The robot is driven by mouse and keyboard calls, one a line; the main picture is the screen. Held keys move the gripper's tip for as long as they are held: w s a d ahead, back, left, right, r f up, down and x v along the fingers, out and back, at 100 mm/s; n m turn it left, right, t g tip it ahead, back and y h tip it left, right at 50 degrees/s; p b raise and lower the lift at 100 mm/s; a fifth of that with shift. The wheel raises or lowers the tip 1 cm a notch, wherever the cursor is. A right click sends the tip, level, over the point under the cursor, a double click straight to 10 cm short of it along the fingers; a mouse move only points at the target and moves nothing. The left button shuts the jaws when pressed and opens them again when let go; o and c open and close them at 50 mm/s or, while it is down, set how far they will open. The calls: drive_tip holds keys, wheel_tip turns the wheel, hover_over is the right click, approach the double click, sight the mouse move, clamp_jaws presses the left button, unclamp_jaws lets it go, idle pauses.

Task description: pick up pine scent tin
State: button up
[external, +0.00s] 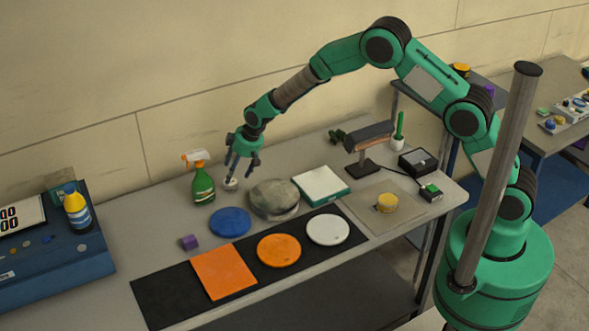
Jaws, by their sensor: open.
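My gripper (240,168) is open and points down over the table, just right of the green spray bottle. A small round whitish tin-like thing (230,184) lies right beneath its left finger; I cannot tell whether they touch. No label can be read, so I cannot be sure that this is the pine scent tin. A short yellow round thing (387,202) sits on a square tan mat (365,213) at the right, far from my gripper.
A green spray bottle (202,184) stands close left of my gripper. A blue disc (230,222), a grey round slab (274,199) and a white-and-green box (321,185) lie nearby. A purple cube (189,242) and a black mat (162,297) with orange and white pieces are in front.

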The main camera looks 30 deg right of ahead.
sight(232, 182)
drive_tip(key=shift+f, duration=0.1)
drive_tip(key=shift+x, duration=2.55)
drive_tip(key=c, duration=1.2)
